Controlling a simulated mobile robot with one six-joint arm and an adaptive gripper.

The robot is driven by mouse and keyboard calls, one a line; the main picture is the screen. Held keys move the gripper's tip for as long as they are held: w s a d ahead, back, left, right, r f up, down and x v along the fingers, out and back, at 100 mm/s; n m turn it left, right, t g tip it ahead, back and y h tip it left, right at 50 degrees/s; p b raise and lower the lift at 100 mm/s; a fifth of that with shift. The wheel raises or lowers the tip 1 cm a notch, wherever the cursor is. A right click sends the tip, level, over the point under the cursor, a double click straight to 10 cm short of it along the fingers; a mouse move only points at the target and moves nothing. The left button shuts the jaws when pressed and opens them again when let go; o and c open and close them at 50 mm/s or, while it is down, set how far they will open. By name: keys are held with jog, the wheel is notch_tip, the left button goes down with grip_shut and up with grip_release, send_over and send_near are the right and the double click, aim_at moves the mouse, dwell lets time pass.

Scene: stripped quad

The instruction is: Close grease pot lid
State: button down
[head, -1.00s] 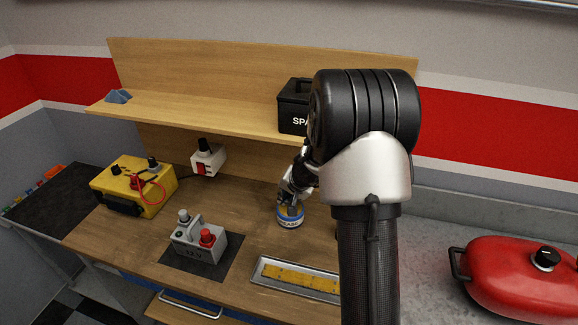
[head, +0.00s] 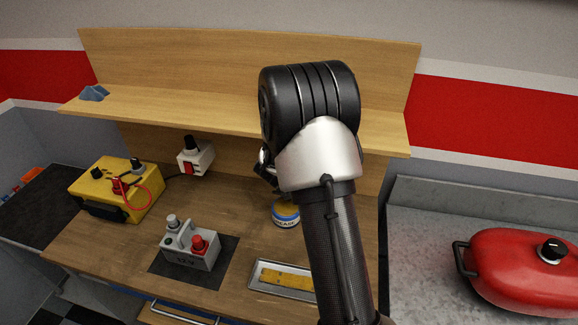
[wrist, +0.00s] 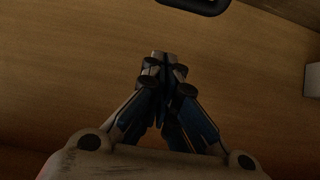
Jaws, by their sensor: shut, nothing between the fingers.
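The grease pot (head: 286,215) is a small round pot with a blue and white label. It stands upright on the wooden bench, just left of my forearm. A yellowish top shows on it, but I cannot tell how its lid sits. My gripper (wrist: 165,60) is shut and empty in the wrist view, with a plain wooden surface beyond its tips. In the head view only a dark part of it shows at the left of my arm, above and apart from the pot. The pot is not visible in the wrist view.
A wooden shelf (head: 200,110) runs above the bench. A grey control box (head: 190,250) with knobs, a yellow battery-like unit (head: 112,190) and a white switch box (head: 196,158) stand left. A metal tray (head: 255,278) lies in front. A red tank (head: 515,268) sits right.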

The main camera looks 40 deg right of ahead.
jog(key=shift+s+a+f+b, duration=0.2)
jog(key=shift+f+b, duration=0.1)
jog(key=shift+f, duration=0.25)
jog(key=shift+s+a+f+b, duration=0.15)
jog(key=shift+a+f+b, duration=0.1)
jog(key=shift+f, duration=0.35)
jog(key=shift+s+a+f+b, duration=0.2)
jog(key=shift+f+b, duration=0.1)
jog(key=shift+f, duration=0.25)
jog(key=shift+a+f+b, duration=0.15)
jog(key=shift+b, duration=0.35)
jog(key=shift+s+a+b, duration=0.15)
jog(key=shift+s+b, duration=0.1)
jog(key=shift+b, duration=0.1)
jog(key=shift+t+h+b, duration=0.3)
